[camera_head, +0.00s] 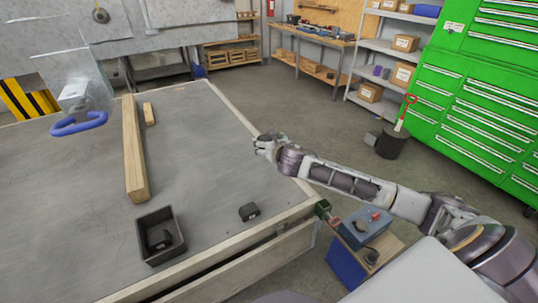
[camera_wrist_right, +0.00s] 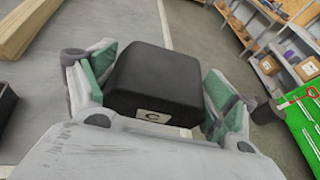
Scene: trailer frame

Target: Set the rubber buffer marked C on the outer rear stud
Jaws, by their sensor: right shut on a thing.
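My right gripper (camera_head: 267,142) is over the right edge of the grey table, its arm reaching in from the right. In the wrist view the right gripper (camera_wrist_right: 158,95) is shut on the rubber buffer marked C (camera_wrist_right: 155,78), a black block with rounded edges. Its white label with the letter C faces the camera. In the head view the held buffer is too small and covered to make out clearly. Another black block (camera_head: 249,212) lies on the table nearer the front; its marking cannot be read. I cannot make out the outer rear stud. My left gripper is not in view.
A black bin (camera_head: 142,249) with a dark piece inside stands at the table's front. A long wooden beam (camera_head: 134,150) and a short wooden block (camera_head: 149,114) lie behind it. A blue loop (camera_head: 79,124) is at the left. The table between beam and right edge is mostly clear.

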